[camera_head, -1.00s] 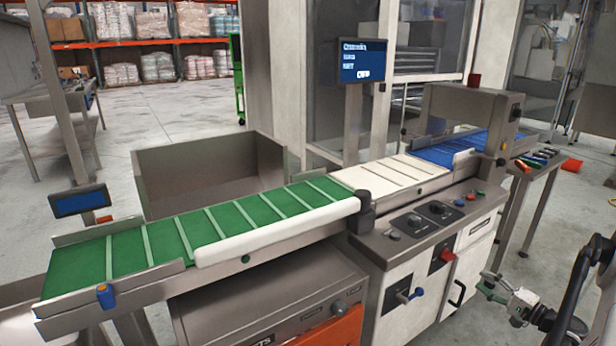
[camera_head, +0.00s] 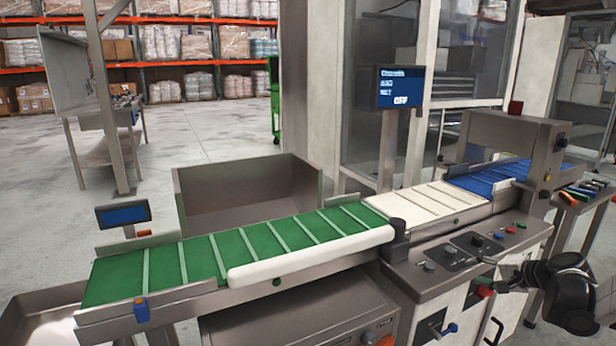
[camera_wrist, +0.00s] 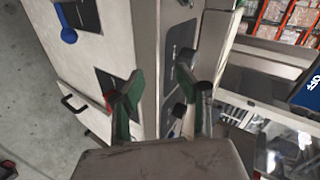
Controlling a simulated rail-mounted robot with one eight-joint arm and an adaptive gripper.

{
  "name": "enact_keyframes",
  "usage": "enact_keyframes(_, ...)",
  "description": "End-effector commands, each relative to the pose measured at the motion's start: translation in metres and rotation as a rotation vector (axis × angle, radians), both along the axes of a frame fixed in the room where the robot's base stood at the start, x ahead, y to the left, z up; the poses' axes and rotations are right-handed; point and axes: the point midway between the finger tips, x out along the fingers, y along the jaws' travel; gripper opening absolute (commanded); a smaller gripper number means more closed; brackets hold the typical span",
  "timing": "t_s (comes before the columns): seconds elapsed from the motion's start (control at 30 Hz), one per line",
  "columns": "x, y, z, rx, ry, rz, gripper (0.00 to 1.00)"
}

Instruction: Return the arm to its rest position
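My gripper shows in the wrist view (camera_wrist: 158,98) with its two green-padded fingers apart. Nothing is held between them; the corner of the white machine cabinet (camera_wrist: 90,45) shows through the gap. In the head view my dark arm is at the lower right, in front of the control panel (camera_head: 455,255). The gripper's fingers are hard to make out there against the cabinet front. I cannot tell whether anything touches the cabinet.
A conveyor with a green belt (camera_head: 205,258), white belt (camera_head: 412,203) and blue belt (camera_head: 485,180) runs across the view. A screen (camera_head: 400,88) stands behind it. A bench with coloured tools (camera_head: 585,190) is at right. Open floor (camera_head: 200,130) lies behind.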

Motion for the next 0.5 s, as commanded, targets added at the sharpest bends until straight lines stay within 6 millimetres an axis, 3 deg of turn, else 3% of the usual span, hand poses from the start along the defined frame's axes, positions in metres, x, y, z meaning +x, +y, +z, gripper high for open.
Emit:
enact_keyframes(0.1, -0.005, 0.039, 0.021, -0.062, 0.034, 0.048, 0.33)
enact_keyframes(0.5, -0.051, 0.153, 0.072, -0.287, 0.124, 0.204, 0.33)
